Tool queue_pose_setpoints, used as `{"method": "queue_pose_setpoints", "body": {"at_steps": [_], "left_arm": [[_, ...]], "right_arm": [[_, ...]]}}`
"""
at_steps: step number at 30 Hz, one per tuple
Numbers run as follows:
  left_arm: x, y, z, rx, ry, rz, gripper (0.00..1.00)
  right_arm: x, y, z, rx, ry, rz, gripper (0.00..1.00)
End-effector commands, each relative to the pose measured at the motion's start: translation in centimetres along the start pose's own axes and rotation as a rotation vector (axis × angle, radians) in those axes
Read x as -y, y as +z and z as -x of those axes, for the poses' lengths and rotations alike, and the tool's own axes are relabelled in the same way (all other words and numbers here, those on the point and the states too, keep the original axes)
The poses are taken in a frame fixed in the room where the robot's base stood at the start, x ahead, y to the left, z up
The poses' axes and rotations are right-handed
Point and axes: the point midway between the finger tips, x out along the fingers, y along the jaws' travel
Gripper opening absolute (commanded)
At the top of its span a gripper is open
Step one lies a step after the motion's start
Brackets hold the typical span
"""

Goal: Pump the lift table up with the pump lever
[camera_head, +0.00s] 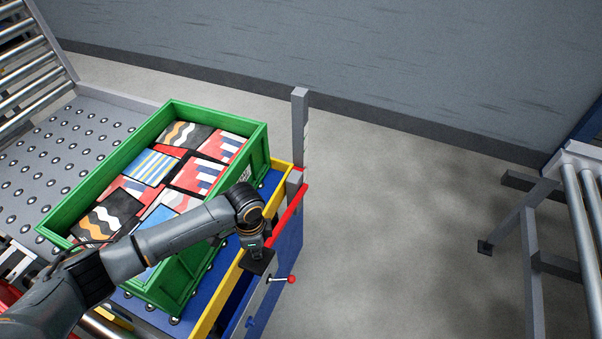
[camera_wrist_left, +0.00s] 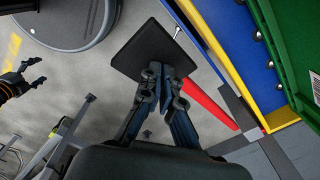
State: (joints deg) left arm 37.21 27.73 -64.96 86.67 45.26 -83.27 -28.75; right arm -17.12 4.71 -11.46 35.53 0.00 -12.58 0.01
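The lift table (camera_head: 203,323) has blue and yellow sides and stands left of centre. A flat black pad (camera_head: 264,262), probably the end of the pump lever, is at its right side; the rest of the lever cannot be made out. My left gripper (camera_head: 256,250) is over this pad. In the left wrist view its fingertips (camera_wrist_left: 164,76) are close together against or just above the black pad (camera_wrist_left: 150,44); contact is unclear, and I see nothing between them. My right gripper (camera_wrist_left: 38,74) is at the left of the wrist view, open and empty, away from the table.
A green crate (camera_head: 182,287) with several patterned packs rests on the table. A small rod with a red knob (camera_head: 292,279) sticks out beside the pad. A grey post (camera_head: 299,125) and red bar (camera_head: 291,205) stand behind. Roller frame (camera_head: 590,210) at right; floor between is clear.

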Motion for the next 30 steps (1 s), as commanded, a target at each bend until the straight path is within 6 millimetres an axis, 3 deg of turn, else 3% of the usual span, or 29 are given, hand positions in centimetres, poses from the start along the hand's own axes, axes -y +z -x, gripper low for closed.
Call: {"method": "queue_pose_setpoints", "body": {"at_steps": [1, 30], "left_arm": [[-0.1, -0.1, -1.6, -0.003, -0.001, 0.000, 0.00], [-0.3, -0.3, -17.4, -0.006, 0.005, -0.003, 0.00]], "right_arm": [[0.0, 0.1, -1.0, 0.000, 0.000, 0.000, 0.75], [0.6, 1.0, -10.6, 0.000, -0.004, -0.002, 0.75]]}}
